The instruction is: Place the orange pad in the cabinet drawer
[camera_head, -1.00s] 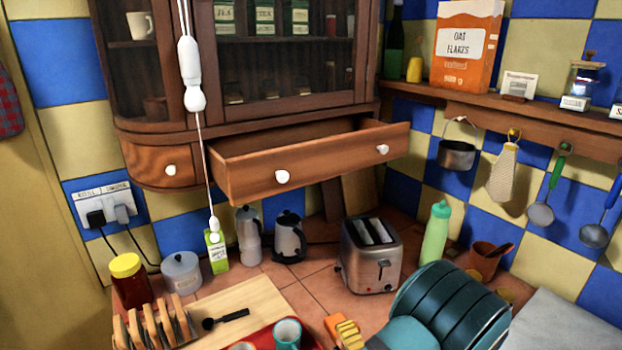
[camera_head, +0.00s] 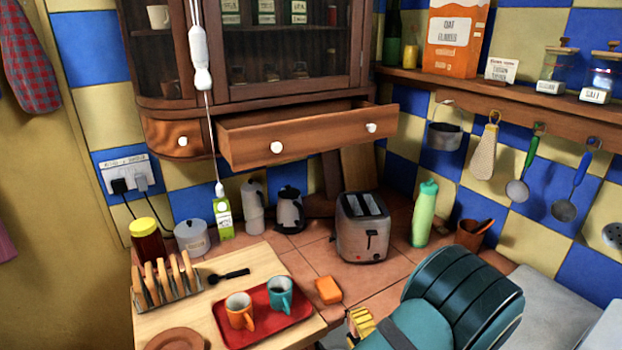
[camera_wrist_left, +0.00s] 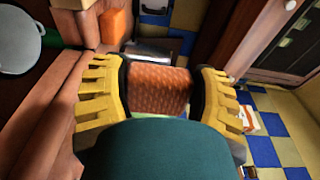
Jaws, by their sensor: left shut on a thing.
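In the left wrist view, an orange, textured pad (camera_wrist_left: 160,90) sits between the two yellow fingers of my left gripper (camera_wrist_left: 160,88), which is shut on it. In the head view, my left gripper (camera_head: 360,322) shows partly at the bottom, with the rest behind my teal arm. A plain orange block (camera_head: 328,290) shows up and left of it, right of the red tray; I cannot tell whether it is the held pad or a separate thing. The cabinet drawer (camera_head: 315,142) is pulled open, above and beyond the gripper. My right gripper is out of view.
The toaster (camera_head: 363,228) stands on the tiled counter below the drawer. A red tray (camera_head: 262,337) with two mugs lies on a wooden board at the left. A green bottle (camera_head: 424,213) stands right of the toaster. A white cord hangs just left of the drawer.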

